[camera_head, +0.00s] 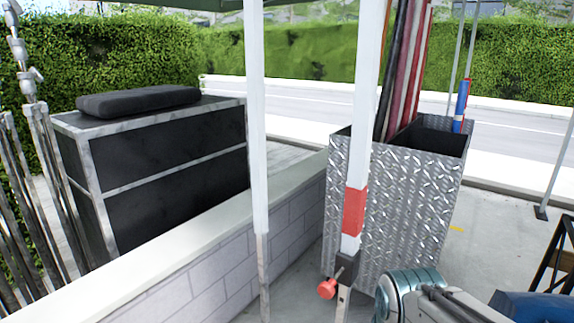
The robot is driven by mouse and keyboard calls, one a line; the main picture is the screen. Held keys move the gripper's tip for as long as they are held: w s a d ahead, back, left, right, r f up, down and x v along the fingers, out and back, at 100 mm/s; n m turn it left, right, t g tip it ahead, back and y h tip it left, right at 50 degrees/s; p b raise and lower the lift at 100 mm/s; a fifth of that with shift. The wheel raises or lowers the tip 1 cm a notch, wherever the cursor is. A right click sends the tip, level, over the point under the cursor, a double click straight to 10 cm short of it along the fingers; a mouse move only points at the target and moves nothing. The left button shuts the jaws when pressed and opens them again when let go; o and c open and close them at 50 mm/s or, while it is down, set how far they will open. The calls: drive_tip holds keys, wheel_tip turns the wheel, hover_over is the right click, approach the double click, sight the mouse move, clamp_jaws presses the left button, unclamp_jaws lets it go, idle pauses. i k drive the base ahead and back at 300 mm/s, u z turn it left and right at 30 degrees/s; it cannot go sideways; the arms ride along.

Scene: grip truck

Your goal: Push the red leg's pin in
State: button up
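The red leg (354,211) is a white canopy pole with a red band, standing upright just right of the middle. Below the band is a dark collar (347,266), with a thinner metal section under it. The pin (327,289) has a round red knob that sticks out to the lower left of the collar. I cannot tell how deep the pin sits. A teal and grey rounded link of my arm shows at the bottom, right of the leg and apart from the pin. My gripper's fingers are not in view.
A diamond-plate metal bin (405,215) holding rolled fabric and poles stands close behind the leg. Another white pole (257,120) stands to its left, by a low block wall (215,255). A black case (165,170) stands beyond the wall. Pavement right of the bin is partly clear.

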sight(325, 289)
drive_tip(key=z, duration=1.15)
drive_tip(key=k, duration=0.4)
drive_tip(key=u, duration=1.7)
